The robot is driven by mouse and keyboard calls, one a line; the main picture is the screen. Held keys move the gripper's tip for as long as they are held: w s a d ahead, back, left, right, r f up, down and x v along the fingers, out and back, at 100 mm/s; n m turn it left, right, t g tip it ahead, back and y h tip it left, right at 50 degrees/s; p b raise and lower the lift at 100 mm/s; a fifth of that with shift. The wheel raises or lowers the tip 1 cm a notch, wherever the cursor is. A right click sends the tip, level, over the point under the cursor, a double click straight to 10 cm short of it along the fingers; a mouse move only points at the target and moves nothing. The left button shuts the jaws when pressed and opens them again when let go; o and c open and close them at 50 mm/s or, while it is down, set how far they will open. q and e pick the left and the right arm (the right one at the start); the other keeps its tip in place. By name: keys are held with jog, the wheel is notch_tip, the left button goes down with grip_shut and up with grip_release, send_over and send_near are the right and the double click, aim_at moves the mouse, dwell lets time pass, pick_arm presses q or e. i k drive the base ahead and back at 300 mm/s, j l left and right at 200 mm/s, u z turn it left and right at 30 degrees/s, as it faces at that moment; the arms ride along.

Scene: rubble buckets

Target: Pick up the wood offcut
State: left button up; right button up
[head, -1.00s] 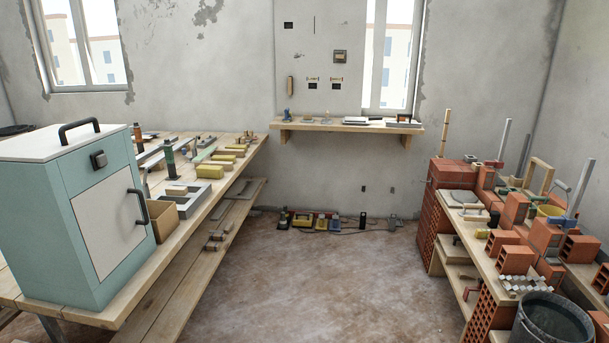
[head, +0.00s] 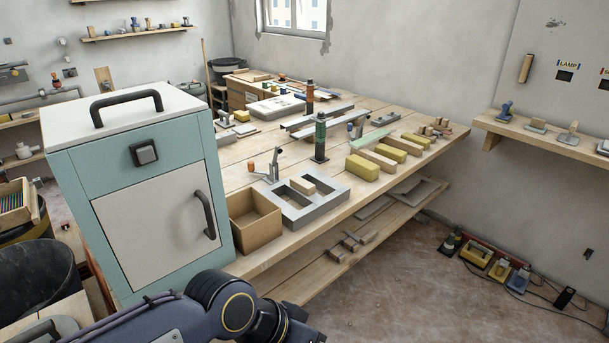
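A small pale wood block (head: 302,186), which looks like the wood offcut, lies on top of a grey hollow block (head: 322,200) on the workbench. Other wood-coloured pieces (head: 378,160) lie among yellow blocks further right, so I cannot be sure which one is the offcut. My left arm comes in at the bottom, below the bench edge and well short of the wood block. Its gripper fingers do not show. My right gripper is out of view.
A teal cabinet (head: 85,225) with black handles stands at the left of the bench. An open cardboard box (head: 256,232) sits between it and the hollow block. A green-and-black upright tool (head: 320,138) stands behind. A lower shelf (head: 330,262) holds loose pieces.

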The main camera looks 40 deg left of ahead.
aim_at(303, 185)
jog(key=i+u, duration=0.7)
jog(key=i+l+u, duration=0.2)
jog(key=u, duration=0.15)
jog(key=i+u, duration=0.25)
jog(key=u, duration=0.2)
jog(key=i+u, duration=0.2)
jog(key=u, duration=0.2)
jog(key=i+l+u, duration=0.15)
jog(key=u, duration=0.3)
jog(key=i+l+u, duration=0.25)
jog(key=u, duration=0.15)
jog(key=i+l+u, duration=0.15)
jog(key=u, duration=0.3)
